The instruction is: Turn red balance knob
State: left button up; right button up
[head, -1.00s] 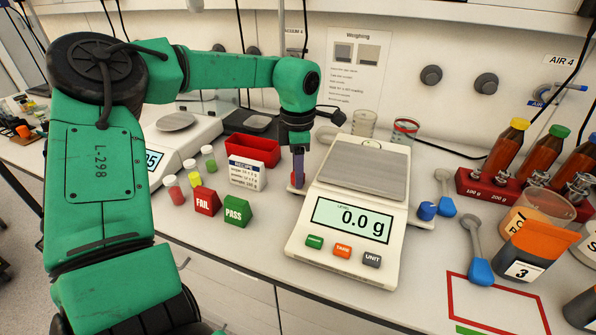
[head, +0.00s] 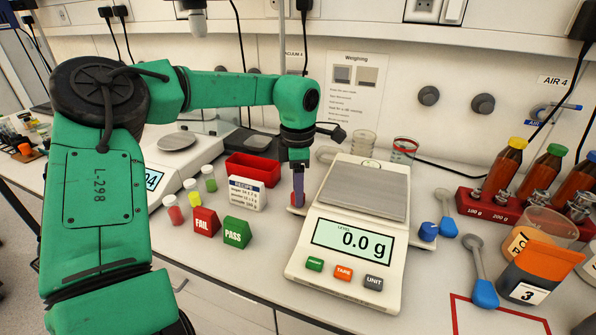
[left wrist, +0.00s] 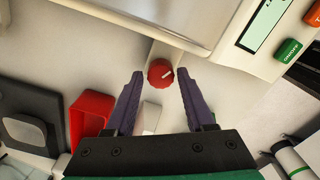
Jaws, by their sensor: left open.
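The red balance knob (left wrist: 161,72) shows in the left wrist view, on a light tab at the side of the balance. It is round with a pale mark on its face. My left gripper (left wrist: 160,78) is open, with its purple fingers on either side of the knob in that view; I cannot tell whether they touch it. In the head view the left gripper (head: 298,203) points down at the left side of the balance (head: 345,220) and mostly hides the red knob. The balance display reads 0.0 g. My right gripper is not in view.
A blue knob (head: 428,231) is on the balance's right side. The FAIL block (head: 206,222), PASS block (head: 237,232), recipe card (head: 247,193) and red bin (head: 252,168) stand left of the gripper. Scoops, a beaker and bottles are at the right.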

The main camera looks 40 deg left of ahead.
pick_arm(q)
notch_tip(320, 180, up, 14)
jog(key=shift+f, duration=0.1)
dwell(0.4)
